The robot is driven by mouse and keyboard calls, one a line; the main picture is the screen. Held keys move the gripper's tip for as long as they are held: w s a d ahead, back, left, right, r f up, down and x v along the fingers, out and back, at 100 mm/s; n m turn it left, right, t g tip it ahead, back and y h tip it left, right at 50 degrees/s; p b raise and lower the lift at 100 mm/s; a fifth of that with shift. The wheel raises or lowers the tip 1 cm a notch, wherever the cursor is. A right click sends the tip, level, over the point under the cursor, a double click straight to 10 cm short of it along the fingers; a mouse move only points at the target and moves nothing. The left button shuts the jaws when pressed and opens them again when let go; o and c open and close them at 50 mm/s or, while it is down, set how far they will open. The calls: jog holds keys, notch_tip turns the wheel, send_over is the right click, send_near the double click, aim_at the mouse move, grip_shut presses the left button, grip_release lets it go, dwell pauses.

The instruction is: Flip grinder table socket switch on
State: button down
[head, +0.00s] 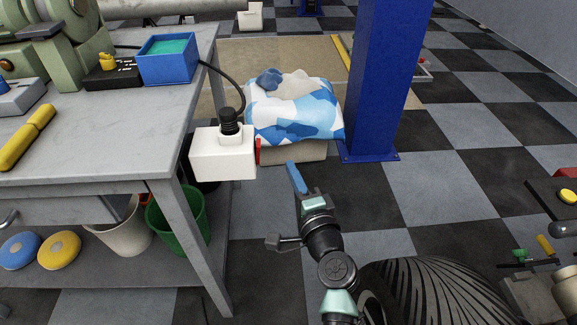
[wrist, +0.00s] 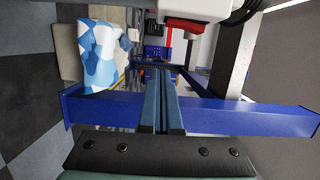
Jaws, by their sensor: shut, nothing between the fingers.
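The white socket box (head: 223,158) sits at the right edge of the grey grinder table (head: 120,135), with a black plug (head: 229,122) and cable on top. A red switch (head: 257,151) shows as a narrow strip on its right side. In the wrist view the white box (wrist: 202,8) is at the top, and the red switch (wrist: 186,27) sticks out below it. My gripper (head: 290,164) is shut and empty, its blue fingers right of the switch and apart from it. In the wrist view the fingertips (wrist: 162,72) are below the switch; which way it is set, I cannot tell.
A blue pillar (head: 385,75) stands behind on the right. A blue-and-white bag (head: 295,110) lies on a pale box beyond the socket. A tyre (head: 430,295) is at the lower right. A green bin (head: 190,215) stands under the table. The checkered floor right of the pillar is partly clear.

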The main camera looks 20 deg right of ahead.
jog(key=s, duration=0.7)
jog(key=shift+s+a, duration=0.4)
jog(key=shift+a, duration=0.05)
